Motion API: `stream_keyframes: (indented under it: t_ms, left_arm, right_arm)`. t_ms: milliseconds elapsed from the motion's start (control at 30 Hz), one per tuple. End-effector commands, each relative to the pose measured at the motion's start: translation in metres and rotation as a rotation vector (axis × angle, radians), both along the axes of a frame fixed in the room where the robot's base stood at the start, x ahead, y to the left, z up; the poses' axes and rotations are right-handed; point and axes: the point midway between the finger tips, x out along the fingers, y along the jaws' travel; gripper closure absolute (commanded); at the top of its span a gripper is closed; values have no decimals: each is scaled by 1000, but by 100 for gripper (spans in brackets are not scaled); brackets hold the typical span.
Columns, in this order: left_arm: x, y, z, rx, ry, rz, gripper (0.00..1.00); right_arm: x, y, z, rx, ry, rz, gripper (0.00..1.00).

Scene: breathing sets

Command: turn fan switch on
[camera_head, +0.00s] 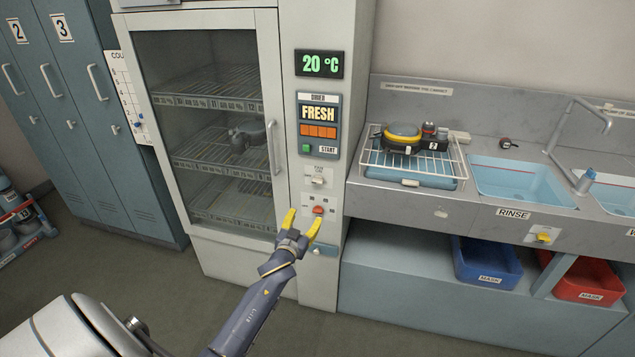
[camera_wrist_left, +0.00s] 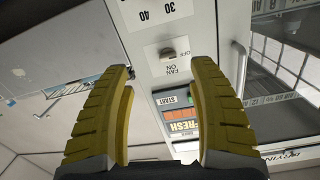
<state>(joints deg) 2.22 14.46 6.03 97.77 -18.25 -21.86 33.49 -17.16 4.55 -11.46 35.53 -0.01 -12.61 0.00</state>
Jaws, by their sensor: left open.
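The fan switch (camera_head: 318,181) is a small light knob on a white plate, on the cabinet's control column below the START panel. In the left wrist view the fan switch (camera_wrist_left: 168,54) appears with the words FAN, ON and OFF beside it. I cannot tell its setting. My left gripper (camera_head: 304,219) has yellow fingers spread apart, empty, in front of the column and just below the switch in the head view. In the left wrist view the gripper (camera_wrist_left: 161,72) frames the switch between its fingers, apart from it. My right gripper is not in view.
A red knob (camera_head: 318,211) sits just below the fan switch, near the right fingertip. The drying cabinet's glass door (camera_head: 205,60) is closed, with its handle (camera_head: 273,148) left of the column. A sink counter (camera_head: 440,205) with a wire rack (camera_head: 448,163) stands to the right.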

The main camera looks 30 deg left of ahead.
Motion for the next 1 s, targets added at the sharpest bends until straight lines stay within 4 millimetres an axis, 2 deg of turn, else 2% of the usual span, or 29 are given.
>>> stream_keyframes:
  t_ms: [33, 100, 133, 333, 467, 1000]
  left_arm:
    - [-2, 0, 22, -17, -42, 6, 40]
    - [-5, 0, 42, -52, -87, 16, 40]
    - [-5, -1, 46, -67, -96, 18, 40]
    - [-3, 2, 44, -134, -110, 29, 40]
    - [6, 5, 43, -140, -109, 29, 40]
    - [94, 31, 43, -140, -109, 30, 40]
  right_arm:
    - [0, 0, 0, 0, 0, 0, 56]
    - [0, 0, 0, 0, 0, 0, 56]
    - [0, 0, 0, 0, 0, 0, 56]
    - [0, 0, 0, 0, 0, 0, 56]
    - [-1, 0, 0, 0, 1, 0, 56]
    - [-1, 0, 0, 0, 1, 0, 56]
